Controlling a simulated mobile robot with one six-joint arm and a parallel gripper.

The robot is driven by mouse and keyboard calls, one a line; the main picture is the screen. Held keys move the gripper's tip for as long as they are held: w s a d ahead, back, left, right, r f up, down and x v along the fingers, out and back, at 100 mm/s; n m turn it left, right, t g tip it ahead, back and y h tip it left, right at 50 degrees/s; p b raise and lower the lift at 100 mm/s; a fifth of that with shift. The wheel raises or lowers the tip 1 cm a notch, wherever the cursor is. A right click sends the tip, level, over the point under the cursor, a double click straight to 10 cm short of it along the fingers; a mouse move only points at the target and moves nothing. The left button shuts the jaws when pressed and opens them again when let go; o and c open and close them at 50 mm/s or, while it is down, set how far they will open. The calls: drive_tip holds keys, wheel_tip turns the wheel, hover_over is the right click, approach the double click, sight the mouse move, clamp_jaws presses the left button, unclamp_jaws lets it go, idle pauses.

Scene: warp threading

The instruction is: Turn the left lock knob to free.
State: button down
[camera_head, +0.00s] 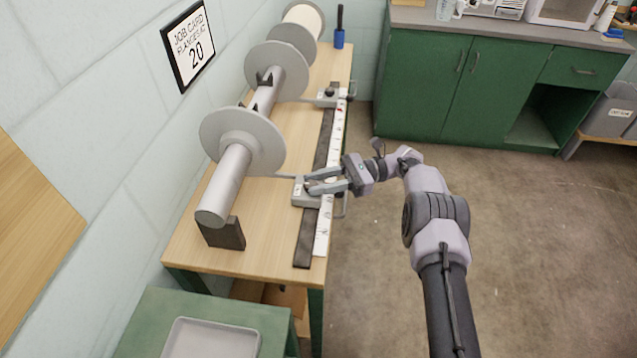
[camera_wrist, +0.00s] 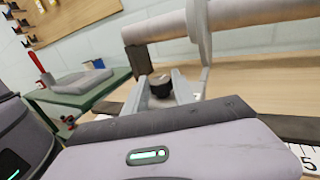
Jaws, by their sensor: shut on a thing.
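The near grey lock block (camera_head: 300,197) sits on the dark rail along the bench's front edge. Its black knob (camera_wrist: 160,87) shows in the wrist view between my two finger pieces, and my gripper (camera_head: 313,183) is shut on it. In the head view the fingers largely cover this knob, so its turn angle and any marking cannot be read. A second grey block (camera_head: 327,99) with a dark knob stands farther along the same rail; my gripper is well apart from it.
A grey beam with round flanges (camera_head: 242,141) lies along the bench (camera_head: 285,215), close behind the near block. A white numbered scale (camera_head: 322,238) runs beside the rail. A job card (camera_head: 188,45) reading 20 hangs on the wall. Floor to the right is open.

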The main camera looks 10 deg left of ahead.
drive_tip(key=shift+r+n+g, duration=0.1)
drive_tip(key=shift+n+g, duration=0.2)
idle(0.4)
drive_tip(key=c, duration=1)
unclamp_jaws()
drive_tip(key=shift+a, duration=0.15)
drive_tip(key=shift+c, duration=0.2)
